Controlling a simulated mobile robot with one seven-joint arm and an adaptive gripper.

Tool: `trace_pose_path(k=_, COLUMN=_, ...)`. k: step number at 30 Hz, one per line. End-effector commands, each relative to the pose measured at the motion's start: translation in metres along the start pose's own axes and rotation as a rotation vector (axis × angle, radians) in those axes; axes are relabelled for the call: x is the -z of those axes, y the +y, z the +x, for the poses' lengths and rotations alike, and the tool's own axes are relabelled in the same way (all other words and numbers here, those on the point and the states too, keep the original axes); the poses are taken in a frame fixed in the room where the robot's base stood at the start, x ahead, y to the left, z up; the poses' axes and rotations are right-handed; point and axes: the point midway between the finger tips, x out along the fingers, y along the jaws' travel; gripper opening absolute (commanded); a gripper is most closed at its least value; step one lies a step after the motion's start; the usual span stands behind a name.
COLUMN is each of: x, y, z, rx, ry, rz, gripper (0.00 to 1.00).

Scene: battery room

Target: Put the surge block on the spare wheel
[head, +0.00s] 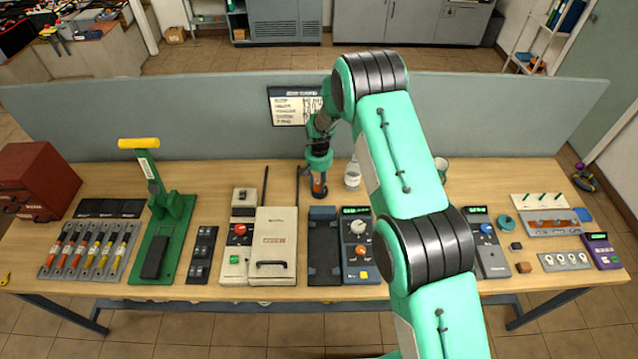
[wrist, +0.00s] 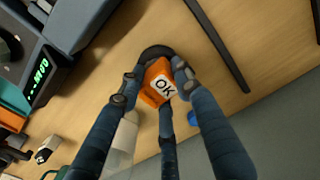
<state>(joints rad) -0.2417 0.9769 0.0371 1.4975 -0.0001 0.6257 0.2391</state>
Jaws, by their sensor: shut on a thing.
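My gripper (head: 319,187) points down over the back middle of the table. Its fingers, seen in the wrist view (wrist: 160,85), are shut on an orange block with a white "OK" label (wrist: 165,88), which I take to be the surge block. In the head view the fingers mostly hide the block. A dark round thing (wrist: 157,52), which looks like the spare wheel, lies on the table just beyond the block in the wrist view. The block overlaps part of it there. I cannot tell whether the two touch.
A white container (head: 352,176) stands close to the right of my gripper. Dark upright bars (head: 265,185) stand to its left. A dark blue cradle (head: 323,245) and a meter with a green display (head: 357,240) are in front. A grey partition (head: 200,120) runs behind.

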Motion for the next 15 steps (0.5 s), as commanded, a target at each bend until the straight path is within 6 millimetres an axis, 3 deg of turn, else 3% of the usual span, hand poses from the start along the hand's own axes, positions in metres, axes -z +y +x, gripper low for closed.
trace_pose_path(k=9, x=0.0001, y=0.0, z=0.0029, rx=0.0, ry=0.0, rz=0.0, gripper=0.05)
trace_pose_path(k=10, x=0.0, y=0.0001, z=0.0032, rx=0.0, ry=0.0, rz=0.0, gripper=0.35)
trace_pose_path(k=12, x=-0.0001, y=0.0001, z=0.0024, rx=0.0, ry=0.0, rz=0.0, gripper=0.49)
trace_pose_path(k=15, x=0.0, y=0.0, z=0.0022, rx=0.0, ry=0.0, rz=0.0, gripper=0.52)
